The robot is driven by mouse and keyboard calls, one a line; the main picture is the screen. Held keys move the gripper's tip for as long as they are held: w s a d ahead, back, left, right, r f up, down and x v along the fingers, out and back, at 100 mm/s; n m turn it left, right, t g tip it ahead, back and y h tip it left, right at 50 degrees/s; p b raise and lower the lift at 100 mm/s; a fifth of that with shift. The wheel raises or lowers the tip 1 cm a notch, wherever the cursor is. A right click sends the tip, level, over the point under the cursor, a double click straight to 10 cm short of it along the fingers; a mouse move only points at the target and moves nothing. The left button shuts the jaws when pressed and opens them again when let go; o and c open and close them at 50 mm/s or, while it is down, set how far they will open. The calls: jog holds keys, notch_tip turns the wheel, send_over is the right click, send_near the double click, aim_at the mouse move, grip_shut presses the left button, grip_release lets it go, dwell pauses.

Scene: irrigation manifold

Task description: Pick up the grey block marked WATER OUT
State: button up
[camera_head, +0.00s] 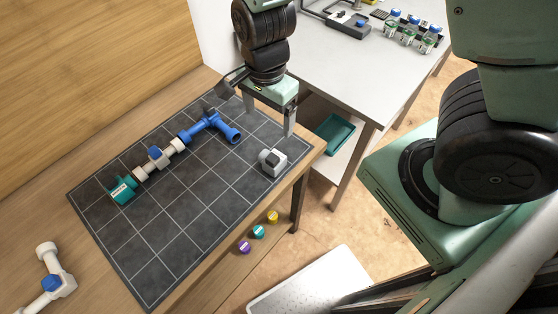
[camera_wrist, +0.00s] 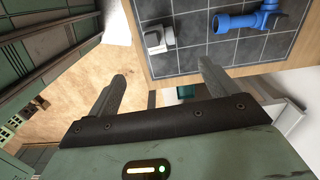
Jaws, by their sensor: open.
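A small grey block with a white round end (camera_head: 275,162) sits on the dark gridded mat near its right edge. No lettering can be read on it. It also shows in the wrist view at the top (camera_wrist: 158,39). My gripper (camera_head: 268,115) is open and empty. It is above the far right corner of the mat, apart from the block. In the wrist view the block lies beyond the open fingertips (camera_wrist: 162,72), slightly left of the middle.
A pipe assembly with a blue fitting (camera_head: 205,126), white pipes and a teal block (camera_head: 123,190) lies left of the grey block. White piping (camera_head: 53,280) is at lower left. A white table (camera_head: 350,75) stands behind.

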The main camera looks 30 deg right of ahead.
aim_at(271, 157)
notch_tip(271, 157, down, 12)
jog(key=shift+r+p, duration=0.15)
jog(key=shift+p, duration=0.15)
jog(key=shift+d+f+p, duration=0.1)
jog(key=shift+f+p, duration=1.05)
jog(key=shift+f, duration=1.45)
jog(key=c, duration=1.4)
jog(key=shift+r, duration=0.1)
